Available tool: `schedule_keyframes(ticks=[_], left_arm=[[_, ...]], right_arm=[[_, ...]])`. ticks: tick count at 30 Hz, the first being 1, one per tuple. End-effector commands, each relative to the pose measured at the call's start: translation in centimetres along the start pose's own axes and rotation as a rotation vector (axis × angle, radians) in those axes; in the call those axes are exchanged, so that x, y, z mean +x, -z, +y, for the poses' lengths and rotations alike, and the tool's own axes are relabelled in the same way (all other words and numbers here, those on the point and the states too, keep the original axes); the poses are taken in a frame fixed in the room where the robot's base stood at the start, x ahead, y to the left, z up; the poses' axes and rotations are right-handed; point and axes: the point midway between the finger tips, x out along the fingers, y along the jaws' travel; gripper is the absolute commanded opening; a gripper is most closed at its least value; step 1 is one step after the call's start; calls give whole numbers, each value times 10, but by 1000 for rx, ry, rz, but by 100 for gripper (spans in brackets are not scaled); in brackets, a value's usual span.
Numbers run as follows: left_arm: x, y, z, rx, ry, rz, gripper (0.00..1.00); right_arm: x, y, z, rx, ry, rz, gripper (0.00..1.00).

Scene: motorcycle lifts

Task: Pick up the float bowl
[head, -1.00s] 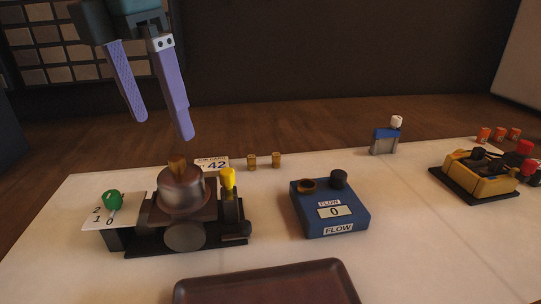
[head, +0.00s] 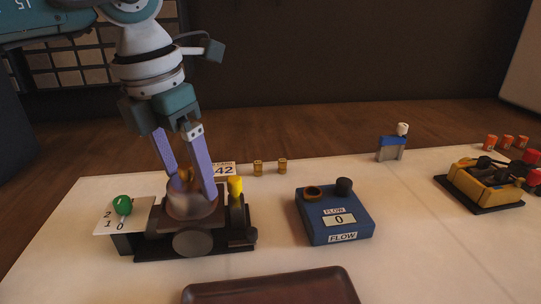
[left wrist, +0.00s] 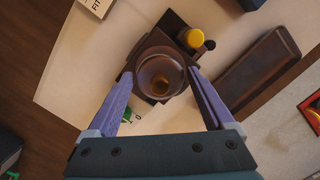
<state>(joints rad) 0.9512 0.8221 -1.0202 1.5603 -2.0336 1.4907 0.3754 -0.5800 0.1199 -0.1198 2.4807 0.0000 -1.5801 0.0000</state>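The float bowl (head: 190,205) is a brownish metal cup seated on the dark carburetor fixture (head: 150,245), with a brass-coloured piece at its top. It also shows from above in the left wrist view (left wrist: 161,74). My left gripper (head: 196,188) is open, its two purple fingers pointing down at the bowl's upper part. In the left wrist view the fingertips lie on either side of the bowl; whether they touch it I cannot tell. My right gripper is not in view.
A yellow knob (head: 235,186) stands right beside the bowl, and a green knob (head: 121,204) sits on a numbered card at left. A blue FLOW box (head: 335,225) stands to the right. A brown tray (head: 270,288) lies in front. Two brass pieces (head: 270,167) stand behind.

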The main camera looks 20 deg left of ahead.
Motion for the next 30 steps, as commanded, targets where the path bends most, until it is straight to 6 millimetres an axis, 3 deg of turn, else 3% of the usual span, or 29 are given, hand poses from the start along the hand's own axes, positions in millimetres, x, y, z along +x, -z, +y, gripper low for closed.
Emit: schedule_keyframes(ticks=[2,18,30], left_arm=[[0,0,0,0,0,0,76],[0,0,0,0,0,-1,16],[-8,-2,0,-1,2,-4,13]], right_arm=[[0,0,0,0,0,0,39],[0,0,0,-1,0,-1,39],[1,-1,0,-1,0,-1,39]])
